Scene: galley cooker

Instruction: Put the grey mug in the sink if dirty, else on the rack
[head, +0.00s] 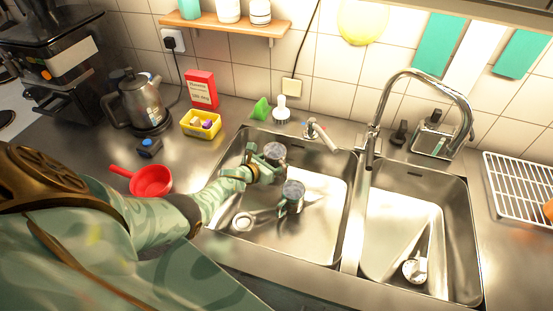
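The grey mug (274,151) is over the left basin of the sink (320,240), near its back left corner. My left gripper (266,163) reaches in from the left, with its fingers around the mug. It looks shut on the mug and holds it above the basin floor. Whether the mug is dirty cannot be told at this size. A grey, round-topped shape with green below (292,190) shows lower in the basin. I cannot tell whether it is a reflection or another item. The white wire rack (520,185) is at the far right. My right gripper is not in view.
The right basin (385,225) holds a pale item by its drain (415,268). A tall faucet (430,78) rises behind the divider. A kettle (140,103), red pan (150,181), yellow tub (201,124) and red box (202,89) stand left. Something orange (548,210) is on the rack.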

